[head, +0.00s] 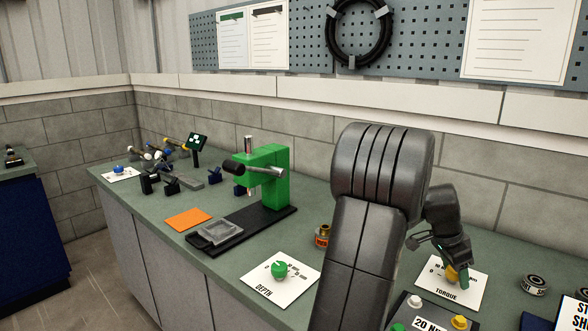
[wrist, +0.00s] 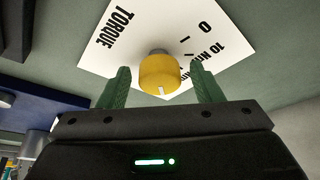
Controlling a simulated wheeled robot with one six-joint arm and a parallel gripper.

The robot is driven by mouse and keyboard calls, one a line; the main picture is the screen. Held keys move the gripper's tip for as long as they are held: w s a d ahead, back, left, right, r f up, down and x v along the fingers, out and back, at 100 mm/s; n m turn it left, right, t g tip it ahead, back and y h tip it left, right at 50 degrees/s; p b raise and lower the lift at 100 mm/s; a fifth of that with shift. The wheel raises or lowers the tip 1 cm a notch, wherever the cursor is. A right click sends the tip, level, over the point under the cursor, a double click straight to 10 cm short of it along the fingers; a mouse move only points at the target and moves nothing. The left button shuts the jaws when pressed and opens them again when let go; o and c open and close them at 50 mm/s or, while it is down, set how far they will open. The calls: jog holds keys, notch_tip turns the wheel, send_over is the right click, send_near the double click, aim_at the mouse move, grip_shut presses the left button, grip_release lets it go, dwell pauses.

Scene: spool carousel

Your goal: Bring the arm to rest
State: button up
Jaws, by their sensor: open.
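My gripper (wrist: 160,88) is open in the wrist view, with one green finger on each side of the yellow knob (wrist: 160,73). I see a gap between the knob and the left finger; on the right the gap is narrow and I cannot tell if they touch. The knob stands on the white TORQUE card (wrist: 110,35). In the head view my gripper (head: 458,278) is low over the TORQUE card (head: 470,297) at the right of the bench, and the yellow knob (head: 452,273) shows beside a finger. My arm hides the bench behind it.
The green bench (head: 225,262) carries a green press (head: 268,175), a DEPTH card with a green knob (head: 281,269), an orange mat (head: 188,219) and a brass-coloured part (head: 322,236). A bearing-like ring (head: 534,284) lies right of the TORQUE card. A 20 Nm box (head: 428,318) stands in front.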

jog(key=n+t+p, duration=0.1)
jog(key=n+p, duration=0.1)
jog(key=n, duration=0.1)
jog(key=shift+r+y, duration=0.15)
jog(key=shift+y, duration=0.15)
jog(key=shift+n+t+p, duration=0.8)
jog(key=shift+n+p, duration=0.85)
jog(key=shift+n, duration=0.25)
jog(key=shift+n+t+y+p, duration=0.3)
jog(key=shift+n+y+p, duration=0.25)
jog(key=shift+n, duration=0.7)
jog(key=shift+n+t+y+p, duration=0.3)
jog(key=shift+n+y+p, duration=0.2)
jog(key=shift+n, duration=0.75)
jog(key=shift+s, duration=0.1)
